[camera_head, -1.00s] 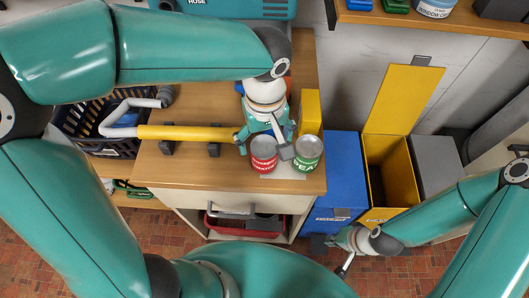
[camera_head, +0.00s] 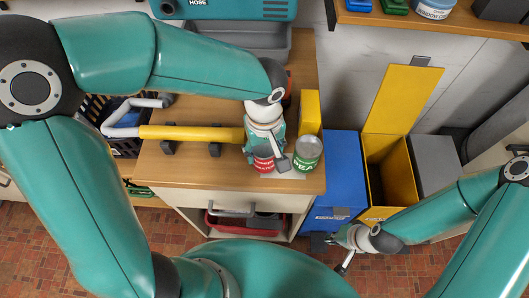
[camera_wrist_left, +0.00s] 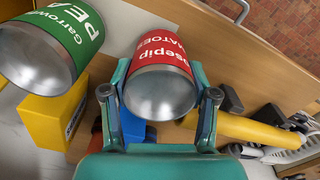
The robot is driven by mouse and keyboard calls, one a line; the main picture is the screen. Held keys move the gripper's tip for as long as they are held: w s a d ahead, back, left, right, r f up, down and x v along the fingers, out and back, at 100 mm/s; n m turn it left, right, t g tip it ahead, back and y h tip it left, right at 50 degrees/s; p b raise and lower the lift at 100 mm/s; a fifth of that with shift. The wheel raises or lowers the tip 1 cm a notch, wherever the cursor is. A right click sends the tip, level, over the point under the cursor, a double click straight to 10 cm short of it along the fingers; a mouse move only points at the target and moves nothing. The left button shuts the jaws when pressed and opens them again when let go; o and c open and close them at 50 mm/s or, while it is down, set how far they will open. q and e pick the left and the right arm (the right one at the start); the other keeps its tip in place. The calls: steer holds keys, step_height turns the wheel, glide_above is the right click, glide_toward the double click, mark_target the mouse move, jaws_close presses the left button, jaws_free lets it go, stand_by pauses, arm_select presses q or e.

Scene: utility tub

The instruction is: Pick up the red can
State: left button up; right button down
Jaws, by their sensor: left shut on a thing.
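The red can (camera_head: 263,161), labelled tomatoes, is near the front right of the wooden worktop, partly hidden by my left gripper (camera_head: 268,152). In the left wrist view the red can (camera_wrist_left: 162,78) sits between the two teal fingers, with its metal end facing the camera. My left gripper is shut on it. I cannot tell whether the can is clear of the surface. My right gripper (camera_head: 346,262) is low at the right, away from the cans; its finger opening is unclear.
A green pea can (camera_head: 307,154) stands close right of the red can. A yellow box (camera_head: 309,112) is behind it. A yellow pipe (camera_head: 192,133) lies to the left on dark holders. Blue (camera_head: 343,178) and yellow (camera_head: 390,175) bins stand right of the worktop.

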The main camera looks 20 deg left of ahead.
arm_select(q)
steer(key=shift+c, duration=1.3)
steer(key=shift+r, duration=0.15)
step_height(320, 180, up, 20)
stand_by(0.4)
